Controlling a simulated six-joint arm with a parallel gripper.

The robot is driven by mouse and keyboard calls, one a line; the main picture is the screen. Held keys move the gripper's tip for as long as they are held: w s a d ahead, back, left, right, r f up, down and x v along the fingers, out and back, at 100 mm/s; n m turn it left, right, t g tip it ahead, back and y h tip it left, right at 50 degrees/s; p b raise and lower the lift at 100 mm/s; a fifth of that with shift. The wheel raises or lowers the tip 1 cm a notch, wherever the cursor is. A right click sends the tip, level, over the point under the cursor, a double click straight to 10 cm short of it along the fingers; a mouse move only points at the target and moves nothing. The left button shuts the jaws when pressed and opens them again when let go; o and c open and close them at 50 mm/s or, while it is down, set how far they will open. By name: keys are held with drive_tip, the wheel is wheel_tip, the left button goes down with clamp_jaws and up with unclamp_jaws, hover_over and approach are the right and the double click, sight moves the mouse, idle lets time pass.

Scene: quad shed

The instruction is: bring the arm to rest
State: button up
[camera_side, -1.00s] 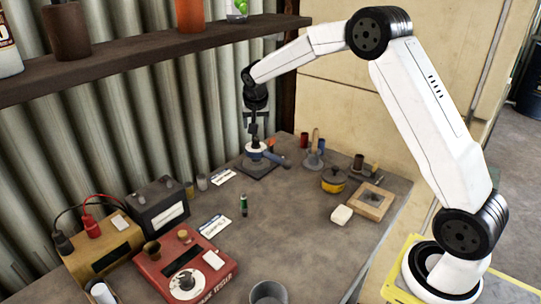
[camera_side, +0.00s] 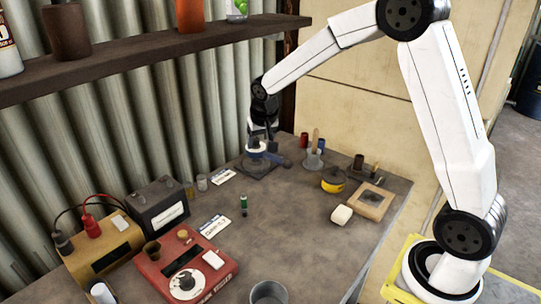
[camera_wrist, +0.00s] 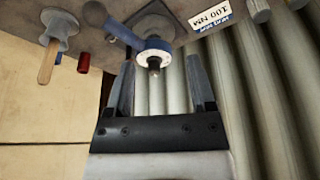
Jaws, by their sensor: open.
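My gripper (camera_wrist: 161,80) is open in the wrist view, with its two fingers apart and nothing held between them. Corrugated wall shows through the gap. In the side view my gripper (camera_side: 264,133) hangs at the back of the bench, close above a blue and white device (camera_side: 256,148) on a dark base plate.
A funnel-like tool with a wooden handle (camera_side: 315,150) and a red cup (camera_side: 304,139) stand right of the device. A yellow tin (camera_side: 333,180) and wooden tray (camera_side: 374,203) are nearer my base. A shelf (camera_side: 150,55) runs along the wall. The bench's middle is mostly clear.

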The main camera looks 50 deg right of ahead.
drive_tip(key=s+a+f+n, duration=0.1)
drive_tip(key=s+a+n, duration=0.1)
drive_tip(key=s, duration=0.5)
drive_tip(key=s+a+f+n+y, duration=0.1)
drive_tip(key=s+a+f+n, duration=0.1)
drive_tip(key=s+a, duration=0.2)
drive_tip(key=s+a+f+n+y, duration=0.1)
drive_tip(key=s+a+n, duration=0.1)
drive_tip(key=s, duration=0.8)
drive_tip(key=shift+s+a+f, duration=0.25)
drive_tip(key=shift+s+a, duration=0.05)
drive_tip(key=shift+a, duration=0.1)
